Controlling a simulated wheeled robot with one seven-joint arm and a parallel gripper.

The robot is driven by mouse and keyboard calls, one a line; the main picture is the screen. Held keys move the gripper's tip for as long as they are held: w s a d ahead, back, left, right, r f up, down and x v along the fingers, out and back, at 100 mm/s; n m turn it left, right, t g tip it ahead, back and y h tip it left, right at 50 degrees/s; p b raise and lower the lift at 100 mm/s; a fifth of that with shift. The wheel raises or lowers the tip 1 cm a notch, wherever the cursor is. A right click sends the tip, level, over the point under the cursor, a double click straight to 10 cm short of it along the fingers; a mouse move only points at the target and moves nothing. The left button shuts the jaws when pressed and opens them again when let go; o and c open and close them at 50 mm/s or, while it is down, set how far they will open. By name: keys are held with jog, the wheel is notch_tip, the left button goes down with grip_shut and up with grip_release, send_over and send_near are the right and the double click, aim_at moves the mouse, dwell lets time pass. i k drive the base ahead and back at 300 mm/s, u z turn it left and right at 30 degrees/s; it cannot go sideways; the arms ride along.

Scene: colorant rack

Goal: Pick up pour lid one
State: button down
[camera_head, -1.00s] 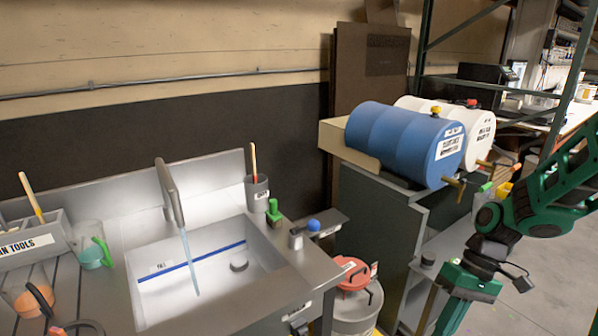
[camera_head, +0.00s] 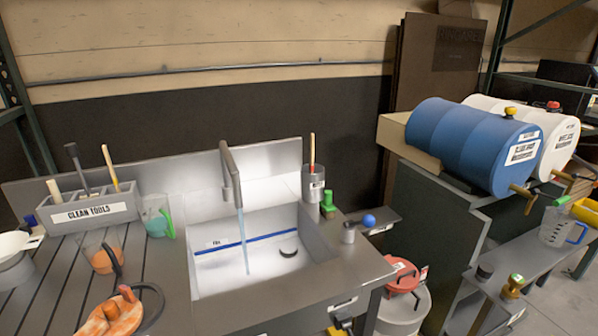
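No label in view reads pour lid one, so I cannot tell which thing it is. A red-orange lid (camera_head: 399,274) with a dark handle sits on a grey bucket (camera_head: 402,311) right of the sink. An orange-stained piece (camera_head: 112,318) with a raised knob lies on the ribbed drainboard at the lower left, partly cut off by the picture's bottom edge. My gripper is not in view.
The sink (camera_head: 330,250) has running water and a dark round drain piece. A clean tools box (camera_head: 88,212), a teal-stained jug (camera_head: 155,214) and an orange-stained jug (camera_head: 103,258) stand left. A blue barrel (camera_head: 465,140) and a clear measuring jug (camera_head: 561,226) are right.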

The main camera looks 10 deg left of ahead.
aim_at(121, 315)
jog(key=u, duration=1.95)
